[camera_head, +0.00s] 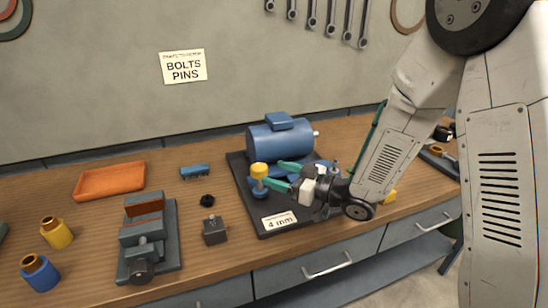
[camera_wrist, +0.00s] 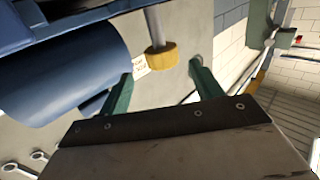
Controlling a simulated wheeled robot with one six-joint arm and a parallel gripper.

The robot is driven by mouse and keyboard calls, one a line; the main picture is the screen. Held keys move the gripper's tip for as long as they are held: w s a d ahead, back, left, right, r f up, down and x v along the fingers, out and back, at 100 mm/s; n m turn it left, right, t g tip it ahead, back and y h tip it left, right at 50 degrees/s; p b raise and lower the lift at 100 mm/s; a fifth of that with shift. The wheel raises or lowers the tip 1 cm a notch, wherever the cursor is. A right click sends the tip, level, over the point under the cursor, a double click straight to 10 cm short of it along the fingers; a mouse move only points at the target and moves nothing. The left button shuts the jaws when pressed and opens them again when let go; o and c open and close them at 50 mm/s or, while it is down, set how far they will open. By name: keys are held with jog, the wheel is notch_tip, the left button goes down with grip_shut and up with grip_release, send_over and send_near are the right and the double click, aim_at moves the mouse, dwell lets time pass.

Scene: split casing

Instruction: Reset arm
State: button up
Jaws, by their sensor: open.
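My gripper (camera_head: 273,174) is open, with its two green fingers pointing left over the dark base plate (camera_head: 249,205). A yellow knob (camera_head: 259,170) stands on a blue foot close to the fingertips. A yellow collar on a grey shaft (camera_wrist: 162,57) shows just beyond the fingertips in the wrist view; I cannot tell if they touch. The blue motor-like casing (camera_head: 280,140) sits at the back of the plate. My gripper and wrist partly hide the blue parts in front of it.
A grey vise (camera_head: 148,240), an orange tray (camera_head: 110,181), a blue block (camera_head: 194,171), a black ring (camera_head: 207,200) and a small dark block (camera_head: 214,231) lie left of the plate. Yellow (camera_head: 56,232) and blue (camera_head: 40,272) pots stand far left. Wrenches (camera_head: 330,20) hang on the wall.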

jog(key=w+d+r+m+t+h, duration=0.25)
jog(key=d+r+m+h, duration=0.2)
jog(key=d+h, duration=0.6)
jog(key=s+d+r+m+g+h, duration=0.3)
jog(key=s+d+r+h, duration=0.15)
jog(key=s+d, duration=0.35)
jog(key=s+r+m+g, duration=0.1)
jog(key=s+g, duration=0.3)
jog(key=s, duration=0.9)
jog(key=s+d+r+m+g, duration=0.1)
jog(key=s+m+g, duration=0.2)
jog(key=s, duration=1)
jog(key=shift+d+r+g, duration=0.2)
jog(key=shift+d+g, duration=0.05)
jog(key=shift+g, duration=0.2)
jog(key=shift+c, duration=0.4)
